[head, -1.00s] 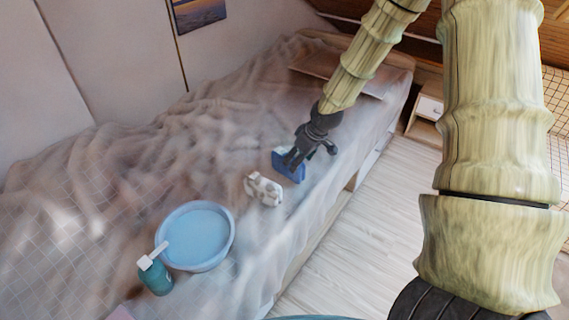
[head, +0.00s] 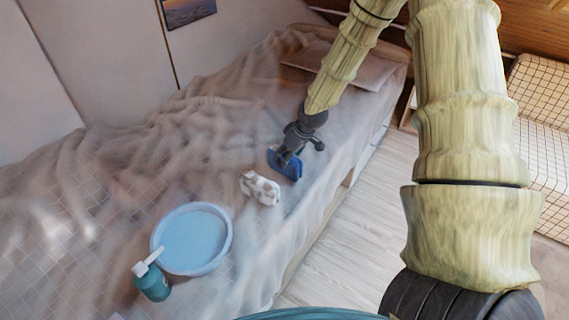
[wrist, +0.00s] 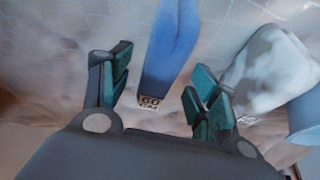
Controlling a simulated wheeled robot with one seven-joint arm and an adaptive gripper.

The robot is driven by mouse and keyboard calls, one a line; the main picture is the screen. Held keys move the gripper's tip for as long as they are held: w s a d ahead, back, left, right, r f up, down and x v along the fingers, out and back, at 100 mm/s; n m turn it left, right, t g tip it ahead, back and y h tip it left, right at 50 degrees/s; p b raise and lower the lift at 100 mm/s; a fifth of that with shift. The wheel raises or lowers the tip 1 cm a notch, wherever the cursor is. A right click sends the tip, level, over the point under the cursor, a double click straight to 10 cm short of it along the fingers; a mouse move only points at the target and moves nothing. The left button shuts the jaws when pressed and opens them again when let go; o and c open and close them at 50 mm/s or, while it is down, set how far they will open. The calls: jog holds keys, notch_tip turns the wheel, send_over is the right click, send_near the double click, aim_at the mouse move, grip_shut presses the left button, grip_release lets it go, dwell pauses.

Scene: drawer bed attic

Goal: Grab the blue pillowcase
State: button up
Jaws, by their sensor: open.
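The blue pillowcase (head: 290,167) is a small, folded-looking blue item on the bed, near its front edge. In the wrist view the blue pillowcase (wrist: 174,40) stretches away from between my fingers, with a small printed label at its near end. My gripper (head: 290,153) is just over it, pointing down. In the wrist view my gripper (wrist: 162,80) is open, with one dark green finger on each side of the blue item and gaps between. In the head view my gripper partly hides the pillowcase.
A white, grey-patterned item (head: 260,188) lies close beside, left of the pillowcase. A light blue basin (head: 227,250) and a teal pump bottle (head: 153,286) stand farther left on the rumpled bed cover. A pillow (head: 365,72) lies at the far end. The wooden floor (head: 350,235) is clear.

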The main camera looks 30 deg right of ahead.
jog(key=shift+x, duration=2.4)
jog(key=shift+s, duration=0.15)
jog(key=c, duration=1.2)
